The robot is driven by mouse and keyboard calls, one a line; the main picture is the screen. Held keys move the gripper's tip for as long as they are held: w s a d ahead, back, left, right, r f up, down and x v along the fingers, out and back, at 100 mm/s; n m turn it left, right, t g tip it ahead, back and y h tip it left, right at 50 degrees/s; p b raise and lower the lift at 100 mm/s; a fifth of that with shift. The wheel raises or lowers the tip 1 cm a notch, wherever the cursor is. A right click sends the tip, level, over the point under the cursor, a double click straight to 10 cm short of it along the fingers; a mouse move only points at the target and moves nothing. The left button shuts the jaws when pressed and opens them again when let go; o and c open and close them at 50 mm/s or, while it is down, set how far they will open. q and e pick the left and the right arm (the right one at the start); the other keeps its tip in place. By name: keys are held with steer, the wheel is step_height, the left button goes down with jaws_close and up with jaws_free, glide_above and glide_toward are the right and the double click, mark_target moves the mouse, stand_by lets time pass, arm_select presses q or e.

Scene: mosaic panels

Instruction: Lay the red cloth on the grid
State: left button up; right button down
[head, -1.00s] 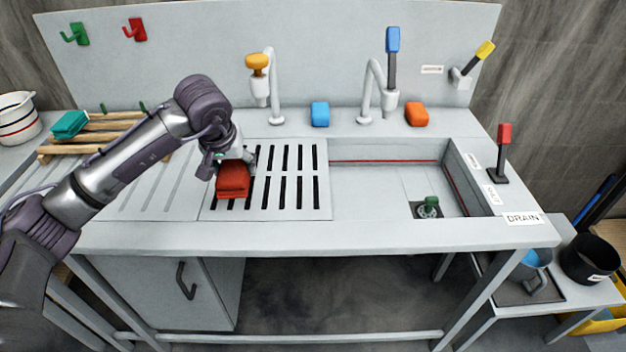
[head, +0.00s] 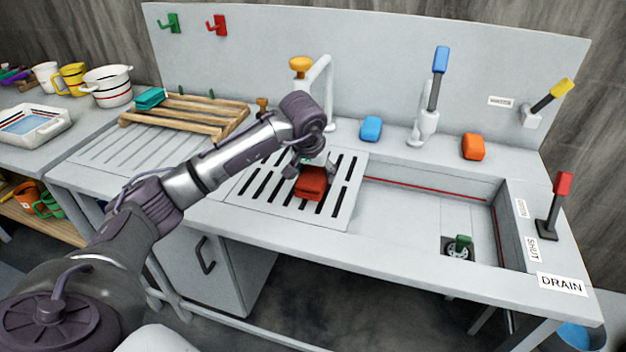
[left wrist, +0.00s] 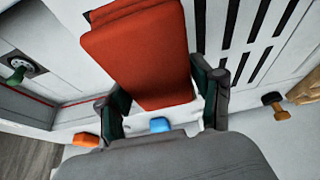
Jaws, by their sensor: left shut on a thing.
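The red cloth (head: 311,184) is a small folded pad over the middle of the slotted grid (head: 340,222) in the head view. My left gripper (head: 315,166) is shut on its far end from above. In the left wrist view the cloth (left wrist: 138,52) sticks out from between the two dark fingers of the gripper (left wrist: 163,102), with the grid's slots (left wrist: 240,25) beyond it. I cannot tell whether the cloth touches the grid. My right gripper is in neither view.
The sink basin (head: 420,206) lies right of the grid, with a green plug (head: 463,242) in it. A tap with an orange knob (head: 301,67) stands behind the grid. A wooden rack (head: 200,118) with a teal cloth (head: 149,98) is to the left.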

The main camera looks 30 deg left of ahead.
arm_select(q)
steer(key=shift+w+a+f, duration=0.55)
steer(key=shift+w+a, duration=0.1)
steer(key=shift+f, duration=0.3)
step_height(320, 180, down, 3)
steer(key=shift+f+p, duration=0.1)
steer(key=shift+p, duration=0.5)
steer(key=shift+f, duration=0.15)
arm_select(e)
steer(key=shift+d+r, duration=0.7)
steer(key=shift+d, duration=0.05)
arm_select(q)
steer(key=shift+f, duration=0.1)
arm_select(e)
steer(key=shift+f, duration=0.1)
arm_select(q)
steer(key=shift+f, duration=0.15)
steer(key=o, duration=1)
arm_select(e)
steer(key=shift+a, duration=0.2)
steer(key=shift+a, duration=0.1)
